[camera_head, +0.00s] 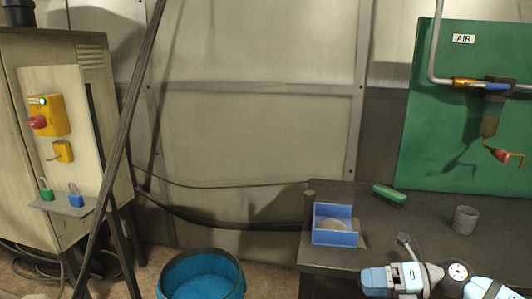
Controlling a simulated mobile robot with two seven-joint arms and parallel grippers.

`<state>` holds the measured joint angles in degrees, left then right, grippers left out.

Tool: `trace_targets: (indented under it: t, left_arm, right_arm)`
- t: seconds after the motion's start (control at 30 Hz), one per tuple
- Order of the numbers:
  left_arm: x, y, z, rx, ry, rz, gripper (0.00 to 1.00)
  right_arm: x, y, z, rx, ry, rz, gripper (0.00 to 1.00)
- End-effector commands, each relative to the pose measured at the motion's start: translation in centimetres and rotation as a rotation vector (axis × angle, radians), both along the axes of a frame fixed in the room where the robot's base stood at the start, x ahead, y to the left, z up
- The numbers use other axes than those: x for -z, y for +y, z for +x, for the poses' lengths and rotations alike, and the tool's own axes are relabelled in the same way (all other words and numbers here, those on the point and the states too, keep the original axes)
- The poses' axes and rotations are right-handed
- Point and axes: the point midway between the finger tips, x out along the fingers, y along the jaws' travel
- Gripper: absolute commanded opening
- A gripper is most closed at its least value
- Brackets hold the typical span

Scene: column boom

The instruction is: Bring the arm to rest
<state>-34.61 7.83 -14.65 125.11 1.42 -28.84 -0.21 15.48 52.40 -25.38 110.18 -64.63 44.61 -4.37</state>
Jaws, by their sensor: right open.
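My right arm (394,279) comes in at the lower right with pale blue links and dark joints, low in front of the dark bench. My right gripper (406,241) shows as a small grey shape above the bench top, to the right of a blue open-fronted bin. The gripper is open, and I see nothing held in it. Its fingertips are too small to make out clearly. My left gripper and left arm are not in view.
The dark bench (420,215) carries the blue bin (335,238), a green brush (389,195) and a grey cup (465,220). A blue bucket (203,277) stands on the floor. A cabinet (45,150) is left, and a green air panel (460,110) is behind the bench.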

Motion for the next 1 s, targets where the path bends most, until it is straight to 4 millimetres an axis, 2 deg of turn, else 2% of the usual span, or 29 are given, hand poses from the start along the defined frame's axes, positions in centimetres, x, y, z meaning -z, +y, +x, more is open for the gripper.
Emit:
trace_targets:
  t: [0.03,0.13,0.27,0.4,0.6,0.83,0.87,0.9,1.0]
  left_arm:
    - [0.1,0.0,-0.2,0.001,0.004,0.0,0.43]
    - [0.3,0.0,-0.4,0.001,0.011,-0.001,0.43]
    - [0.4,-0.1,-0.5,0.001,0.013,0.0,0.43]
    - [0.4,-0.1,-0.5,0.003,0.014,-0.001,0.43]
    - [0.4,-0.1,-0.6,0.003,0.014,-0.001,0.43]
    - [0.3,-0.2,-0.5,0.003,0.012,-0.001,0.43]
    - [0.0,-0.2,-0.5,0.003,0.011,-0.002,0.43]
    - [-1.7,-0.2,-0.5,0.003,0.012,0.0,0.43]
    - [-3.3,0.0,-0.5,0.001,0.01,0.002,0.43]
  right_arm:
    - [0.9,2.6,-1.3,0.052,0.075,0.175,0.68]
    - [1.8,5.5,-2.7,0.2,0.241,0.484,0.68]
    - [4.4,6.9,-4.6,0.441,0.515,0.834,0.68]
    - [9.1,7.0,-7.4,0.736,0.854,1.127,0.68]
    - [15.4,7.5,-12.6,1.062,1.261,1.344,0.68]
    - [20.5,9.2,-19.5,1.344,1.668,1.457,0.68]
    - [20.6,9.4,-20.2,1.371,1.71,1.465,0.68]
    - [18.9,9.2,-19.7,1.361,1.686,1.457,0.68]
    - [17.5,9.1,-19.7,1.363,1.679,1.452,0.68]
